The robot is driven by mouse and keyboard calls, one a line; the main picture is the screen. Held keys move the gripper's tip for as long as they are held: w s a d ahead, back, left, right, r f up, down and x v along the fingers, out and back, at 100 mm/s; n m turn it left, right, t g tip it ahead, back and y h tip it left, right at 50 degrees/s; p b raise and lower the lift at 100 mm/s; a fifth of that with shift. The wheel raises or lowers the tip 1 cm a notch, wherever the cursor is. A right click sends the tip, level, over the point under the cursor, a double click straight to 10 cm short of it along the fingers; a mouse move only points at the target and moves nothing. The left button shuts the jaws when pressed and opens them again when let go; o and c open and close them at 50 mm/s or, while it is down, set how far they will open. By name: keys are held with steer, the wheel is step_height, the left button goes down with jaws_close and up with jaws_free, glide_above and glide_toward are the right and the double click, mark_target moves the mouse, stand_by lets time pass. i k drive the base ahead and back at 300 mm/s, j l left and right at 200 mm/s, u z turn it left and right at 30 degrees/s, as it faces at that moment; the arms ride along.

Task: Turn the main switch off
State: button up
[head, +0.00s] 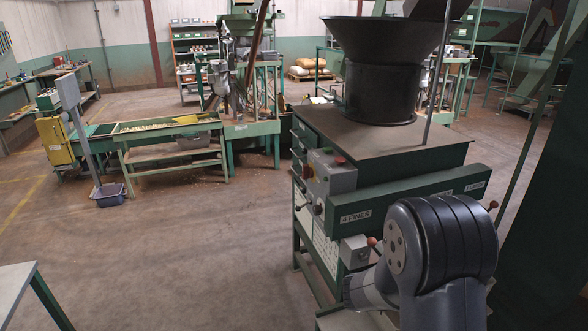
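A grey control box (332,180) is mounted on the near left corner of the green hopper machine (400,160). A red knob or button (340,160) sits on its top edge, and a small reddish control (307,172) and a dark round knob (318,208) sit on its left-hand face. I cannot tell which of these is the main switch or its position. A smaller grey box (355,251) sits lower, below the "4 FINES" label. My dark arm covers the lower right, close to this box; my gripper is not visible.
A dark round hopper (382,70) stands on top of the machine. Small levers with reddish-brown knobs (493,205) stick out near its front. A pale table corner (20,290) is at lower left. The concrete floor (190,250) left of the machine is clear.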

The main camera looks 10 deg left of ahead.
mark_target(307, 172)
steer(key=i+j+u, duration=0.1)
steer(key=j, duration=0.35)
steer(key=i+j+u, duration=0.15)
steer(key=j, duration=0.25)
steer(key=i+j+u, duration=0.1)
steer(key=i+j, duration=0.15)
steer(key=j, duration=0.15)
steer(key=i+j+u, duration=0.1)
steer(key=j, duration=0.3)
steer(key=i+l+u, duration=0.1)
steer(key=i+l, duration=0.2)
steer(key=i, duration=0.15)
steer(key=i+l+u, duration=0.1)
steer(key=i+l, duration=0.2)
steer(key=i, duration=0.15)
